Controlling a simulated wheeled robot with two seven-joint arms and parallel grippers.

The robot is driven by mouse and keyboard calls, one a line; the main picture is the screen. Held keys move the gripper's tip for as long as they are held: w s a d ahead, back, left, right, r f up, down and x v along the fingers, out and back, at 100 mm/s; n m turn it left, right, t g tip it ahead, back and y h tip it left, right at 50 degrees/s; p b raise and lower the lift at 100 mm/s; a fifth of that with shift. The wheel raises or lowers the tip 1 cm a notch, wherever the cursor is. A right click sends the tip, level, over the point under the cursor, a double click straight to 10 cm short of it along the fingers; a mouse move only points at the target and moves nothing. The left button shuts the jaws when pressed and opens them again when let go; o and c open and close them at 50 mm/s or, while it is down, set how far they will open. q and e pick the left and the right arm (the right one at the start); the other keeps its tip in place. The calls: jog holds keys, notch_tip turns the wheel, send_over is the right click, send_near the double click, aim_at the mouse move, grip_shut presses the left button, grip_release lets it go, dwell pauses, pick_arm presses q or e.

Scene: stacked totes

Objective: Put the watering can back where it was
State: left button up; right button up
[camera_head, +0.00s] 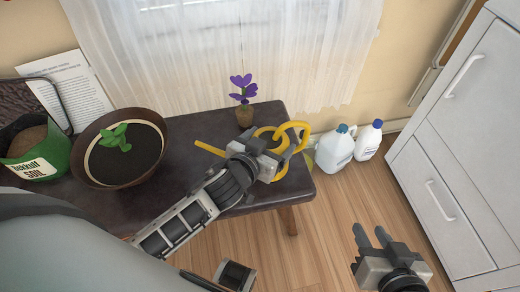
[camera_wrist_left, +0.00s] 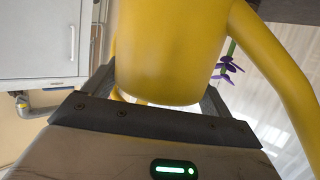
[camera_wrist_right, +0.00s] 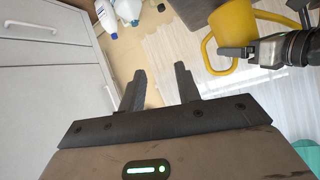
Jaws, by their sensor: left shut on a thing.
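The yellow watering can (camera_head: 292,131) is at the right end of the dark bench, partly hidden behind my left gripper (camera_head: 268,160). Its spout points left and its looped handle is to the right. In the left wrist view the can's yellow body (camera_wrist_left: 170,50) fills the space between the fingers, and my left gripper is shut on it. I cannot tell whether the can touches the bench. It also shows in the right wrist view (camera_wrist_right: 235,30). My right gripper (camera_head: 370,237) is open and empty over the floor, right of the bench; its two fingers are apart in the right wrist view (camera_wrist_right: 160,88).
The dark bench (camera_head: 185,165) holds a bowl planter (camera_head: 90,172) with a seedling, a soil bag (camera_head: 35,165) and a small purple-flowered plant (camera_head: 243,100). White jugs (camera_head: 335,150) stand on the floor right of the bench. A white cabinet (camera_head: 455,130) is at the right.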

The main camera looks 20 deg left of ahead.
pick_arm(q)
jog(key=shift+w+d+f+b, duration=0.15)
jog(key=shift+w+f+b, duration=0.35)
jog(key=shift+w+f, duration=0.8)
notch_tip(320, 180, down, 3)
jog(key=shift+w+f+b, duration=0.1)
jog(key=shift+b, duration=0.75)
pick_arm(e)
jog(key=shift+g, duration=0.7)
jog(key=f, duration=0.2)
jog(key=a+f, duration=0.1)
jog(key=f, duration=0.2)
jog(key=shift+w+a+f, duration=0.2)
jog(key=shift+w+f, duration=0.1)
jog(key=shift+w, duration=0.1)
pick_arm(q)
jog(key=shift+f, duration=0.1)
jog(key=o, duration=1)
jog(key=shift+f, duration=0.15)
jog(key=shift+o, duration=0.2)
pick_arm(e)
jog(key=shift+r, duration=0.1)
jog(key=shift+d, duration=0.1)
